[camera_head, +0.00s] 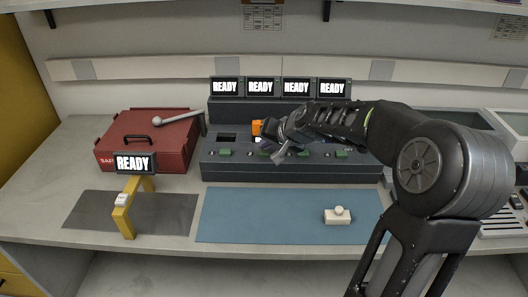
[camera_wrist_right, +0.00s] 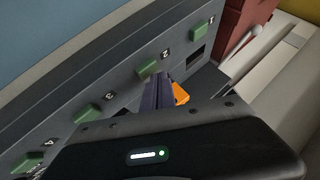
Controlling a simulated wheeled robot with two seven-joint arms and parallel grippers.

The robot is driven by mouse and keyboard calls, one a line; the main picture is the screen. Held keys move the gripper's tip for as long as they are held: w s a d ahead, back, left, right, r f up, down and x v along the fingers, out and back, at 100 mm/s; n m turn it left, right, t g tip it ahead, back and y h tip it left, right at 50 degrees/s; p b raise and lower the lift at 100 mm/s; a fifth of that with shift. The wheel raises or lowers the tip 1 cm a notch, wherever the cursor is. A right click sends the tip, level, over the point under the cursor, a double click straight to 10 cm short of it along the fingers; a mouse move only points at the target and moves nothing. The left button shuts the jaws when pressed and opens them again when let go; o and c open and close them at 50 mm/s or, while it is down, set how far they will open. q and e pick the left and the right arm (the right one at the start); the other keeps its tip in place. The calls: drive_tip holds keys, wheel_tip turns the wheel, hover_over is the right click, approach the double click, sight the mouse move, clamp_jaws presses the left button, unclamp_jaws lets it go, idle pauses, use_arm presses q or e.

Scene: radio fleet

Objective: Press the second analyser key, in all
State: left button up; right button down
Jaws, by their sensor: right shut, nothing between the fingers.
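The analyser (camera_head: 290,168) is a dark grey console with a row of green keys along its front and several small screens behind, all reading READY. In the right wrist view the second key (camera_wrist_right: 149,68) is green and stands beside the label 2. The first key (camera_wrist_right: 202,33) is farther up and the third key (camera_wrist_right: 88,113) lower left. My right gripper (camera_wrist_right: 160,92) is shut and empty, its dark fingers just beside the second key. Whether they touch it I cannot tell. An orange piece (camera_wrist_right: 180,93) shows right beside the fingers. My left gripper is not in view.
A red case (camera_head: 175,165) and a grey rod with a ball end (camera_head: 180,118) are left of the analyser. A yellow stand (camera_head: 125,210) with a READY screen is in front. A white button box (camera_head: 338,216) sits on the blue mat (camera_head: 250,215), otherwise clear.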

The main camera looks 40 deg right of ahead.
sight(266, 154)
drive_tip(key=shift+f+b, duration=0.45)
drive_tip(key=shift+f, duration=0.05)
drive_tip(key=shift+r, duration=0.15)
idle(0.5)
drive_tip(key=shift+r+p, duration=0.65)
drive_tip(key=shift+r, duration=0.1)
drive_tip(key=shift+r, duration=0.1)
drive_tip(key=shift+r+p, duration=1.95)
drive_tip(key=shift+r, duration=0.45)
